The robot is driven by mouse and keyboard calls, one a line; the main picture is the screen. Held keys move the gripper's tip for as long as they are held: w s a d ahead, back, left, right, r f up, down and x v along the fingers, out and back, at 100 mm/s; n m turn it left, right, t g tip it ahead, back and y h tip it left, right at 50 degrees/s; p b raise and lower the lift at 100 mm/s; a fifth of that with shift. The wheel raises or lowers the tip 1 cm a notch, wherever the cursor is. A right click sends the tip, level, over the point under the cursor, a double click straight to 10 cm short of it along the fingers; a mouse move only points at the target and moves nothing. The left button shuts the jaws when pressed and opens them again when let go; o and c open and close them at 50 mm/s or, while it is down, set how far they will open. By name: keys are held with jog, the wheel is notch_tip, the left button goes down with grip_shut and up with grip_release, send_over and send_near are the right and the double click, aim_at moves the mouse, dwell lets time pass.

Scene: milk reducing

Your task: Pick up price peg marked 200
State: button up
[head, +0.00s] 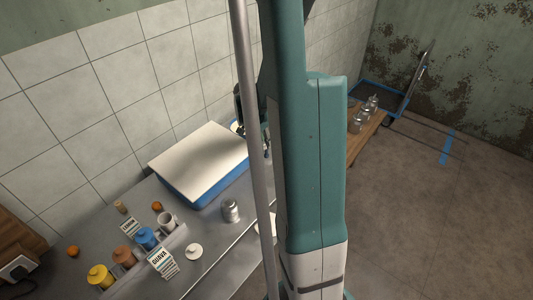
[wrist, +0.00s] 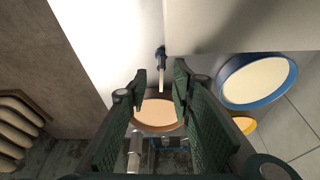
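My gripper (wrist: 160,82) is open in the wrist view, its two dark green padded fingers apart with a gap between the tips. A small dark blue piece with a thin pale stem (wrist: 161,58) shows just beyond and between the fingertips; I cannot tell whether the fingers touch it. No marking 200 is readable in either view, so I cannot tell which thing is the price peg. A pale round disc with a brown rim (wrist: 158,113) lies beyond the fingers. In the head view my arm's column hides most of the gripper area.
A white board with blue sides (head: 200,162) lies on the metal counter (head: 215,255). A blue-rimmed round dish (wrist: 258,80) is right of the fingers.

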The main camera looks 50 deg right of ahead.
aim_at(267, 150)
jog(key=shift+f, duration=0.1)
dwell(0.3)
jog(key=shift+x, duration=2.55)
jog(key=shift+w+d, duration=0.1)
jog(key=shift+w, duration=0.05)
grip_shut()
